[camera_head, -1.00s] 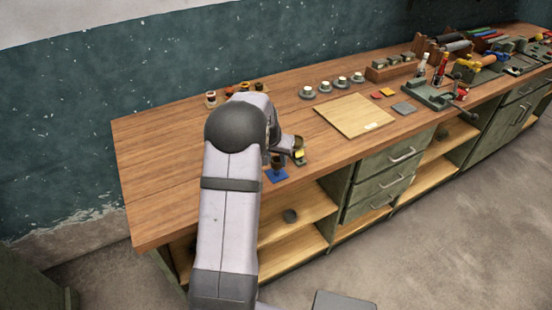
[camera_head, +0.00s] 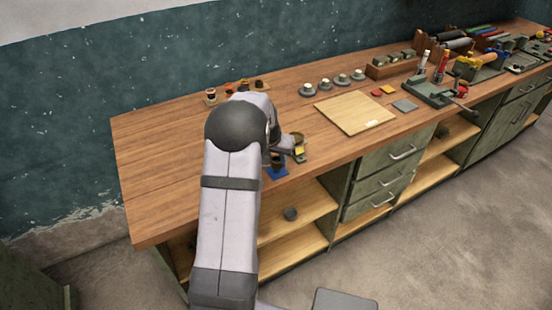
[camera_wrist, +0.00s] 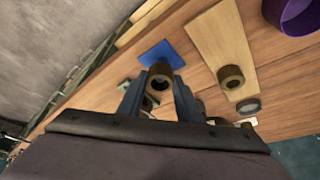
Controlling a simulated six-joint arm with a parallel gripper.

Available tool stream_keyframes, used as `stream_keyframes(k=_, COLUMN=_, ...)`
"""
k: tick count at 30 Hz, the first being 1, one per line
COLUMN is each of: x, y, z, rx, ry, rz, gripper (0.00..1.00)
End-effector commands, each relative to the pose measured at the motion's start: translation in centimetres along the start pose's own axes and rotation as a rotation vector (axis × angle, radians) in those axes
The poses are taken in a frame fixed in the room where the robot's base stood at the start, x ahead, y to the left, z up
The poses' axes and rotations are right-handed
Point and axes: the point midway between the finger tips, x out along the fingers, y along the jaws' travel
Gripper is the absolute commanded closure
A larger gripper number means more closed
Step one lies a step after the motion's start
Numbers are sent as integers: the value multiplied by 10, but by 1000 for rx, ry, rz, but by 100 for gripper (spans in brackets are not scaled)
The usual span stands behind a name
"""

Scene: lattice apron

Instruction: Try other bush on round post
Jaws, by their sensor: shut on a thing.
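My gripper (camera_wrist: 161,80) is shut on a brown, ring-shaped bush (camera_wrist: 161,72), which shows between its two fingertips in the wrist view. The blue pad (camera_wrist: 172,50) lies just beyond the held bush; I cannot tell whether the bush touches it. Another brown bush (camera_wrist: 230,77) is to the right of my gripper, on or beside a pale wooden strip. A grey round piece (camera_wrist: 248,105) lies below that bush. In the head view the blue pad (camera_head: 277,173) shows near the bench's front edge, and my arm hides most of the gripper. I cannot make out the round post for certain.
A purple ring (camera_wrist: 292,14) is at the wrist view's top right. In the head view, a yellow-marked piece (camera_head: 299,151) is beside the blue pad. A pale board (camera_head: 352,113) lies to the right, with a vise (camera_head: 432,92) beyond. The bench's left end is clear.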

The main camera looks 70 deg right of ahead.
Motion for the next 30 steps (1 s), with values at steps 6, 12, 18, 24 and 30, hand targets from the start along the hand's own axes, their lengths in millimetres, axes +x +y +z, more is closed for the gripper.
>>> stream_keyframes(k=6, x=0, y=0, z=-1, rx=0, ry=1, rz=0, gripper=46)
stream_keyframes(k=12, x=0, y=0, z=0, rx=0, ry=-1, rz=0, gripper=46)
stream_keyframes(k=18, x=-6, y=0, z=-1, rx=0, ry=3, rz=-1, gripper=46)
stream_keyframes(k=24, x=-27, y=0, z=0, rx=1, ry=4, rz=-1, gripper=46)
stream_keyframes(k=30, x=-54, y=0, z=-1, rx=0, ry=5, rz=-1, gripper=46)
